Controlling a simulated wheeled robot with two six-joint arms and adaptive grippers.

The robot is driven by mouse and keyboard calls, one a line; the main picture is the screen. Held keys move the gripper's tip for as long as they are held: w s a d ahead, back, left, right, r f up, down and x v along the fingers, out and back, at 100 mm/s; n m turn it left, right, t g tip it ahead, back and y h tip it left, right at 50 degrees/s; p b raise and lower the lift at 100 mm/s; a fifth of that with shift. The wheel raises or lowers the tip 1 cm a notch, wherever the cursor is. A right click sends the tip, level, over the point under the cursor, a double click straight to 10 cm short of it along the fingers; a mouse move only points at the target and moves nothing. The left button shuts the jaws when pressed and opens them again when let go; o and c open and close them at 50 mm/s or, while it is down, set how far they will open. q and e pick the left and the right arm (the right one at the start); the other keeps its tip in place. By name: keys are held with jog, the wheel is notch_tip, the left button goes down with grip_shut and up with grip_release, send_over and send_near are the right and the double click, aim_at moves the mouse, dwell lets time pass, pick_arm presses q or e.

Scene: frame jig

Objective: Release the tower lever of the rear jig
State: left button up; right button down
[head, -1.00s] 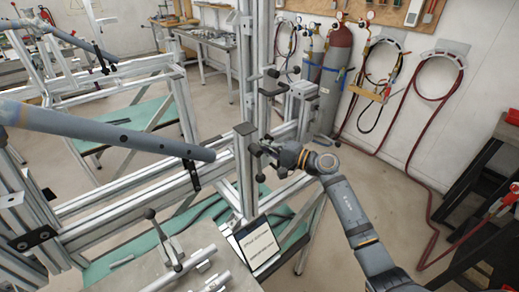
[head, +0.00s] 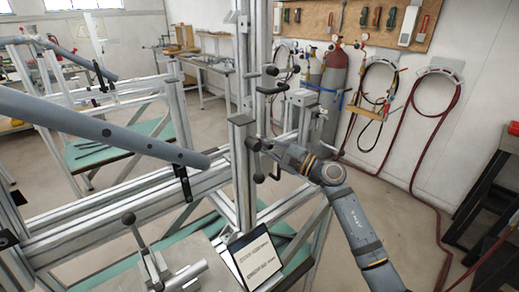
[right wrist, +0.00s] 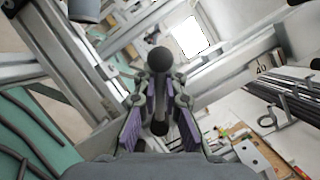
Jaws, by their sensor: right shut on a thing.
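The metal tower post (head: 241,170) of the jig stands upright near the middle of the head view, with dark clamp parts and ball-ended levers on it. My right gripper (head: 264,147) is beside the tower, its arm coming from the lower right. In the right wrist view, my right gripper (right wrist: 160,112) is shut on the tower lever, whose dark ball knob (right wrist: 160,59) sticks out past the purple-padded fingers. The lever's pivot is hidden. My left gripper is not in view.
A long blue-grey tube (head: 110,130) lies across the jig on the left. Another ball-ended lever (head: 129,219) and a dark-framed panel (head: 255,257) are in front. Gas cylinders (head: 338,85) stand by the back wall. Floor to the right is fairly open.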

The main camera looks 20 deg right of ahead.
dwell(0.4)
jog(key=c, duration=1.4)
grip_release()
jog(key=shift+d, duration=0.1)
jog(key=shift+v, duration=5.95)
